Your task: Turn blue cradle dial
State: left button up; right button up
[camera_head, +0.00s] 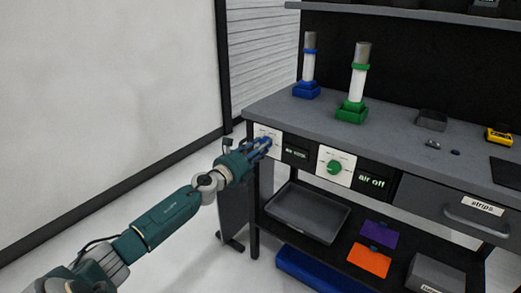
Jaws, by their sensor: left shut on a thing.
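My left gripper (262,147) reaches in from the left to the white dial plate (262,131) at the left end of the bench front. It is shut on the blue dial (268,141), which its fingers mostly hide. A small dark display (295,154) sits just right of that plate; its text is too small to read surely. The blue cradle (306,91) stands on the bench top with an upright white and grey cylinder (309,62) in it. My right gripper is not in view.
A green dial (335,167) sits beside a display reading "air off" (371,181). A green cradle (351,112) stands on the bench (395,133). A grey tray (308,212) lies on the lower shelf. A drawer labelled "strips" (440,203) is at right. Floor at left is clear.

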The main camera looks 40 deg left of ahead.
pick_arm(q)
jog(key=shift+d+f+m+b, duration=0.1)
jog(key=shift+f+m+b, duration=0.15)
jog(key=shift+m, duration=1.2)
jog(key=shift+d+f+m+b, duration=0.1)
jog(key=shift+m+b, duration=0.2)
jog(key=shift+m, duration=1.2)
jog(key=shift+d+f+m+b, duration=0.1)
jog(key=shift+f+m+b, duration=0.15)
jog(key=shift+m, duration=1.2)
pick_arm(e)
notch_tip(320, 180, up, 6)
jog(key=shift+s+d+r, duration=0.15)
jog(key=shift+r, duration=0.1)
pick_arm(q)
jog(key=shift+s+a, duration=0.1)
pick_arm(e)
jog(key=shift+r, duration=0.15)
pick_arm(q)
jog(key=o, duration=1)
jog(key=shift+o, duration=0.9)
jog(key=shift+a, duration=0.1)
jog(key=shift+r, duration=0.1)
jog(key=shift+a+r, duration=0.1)
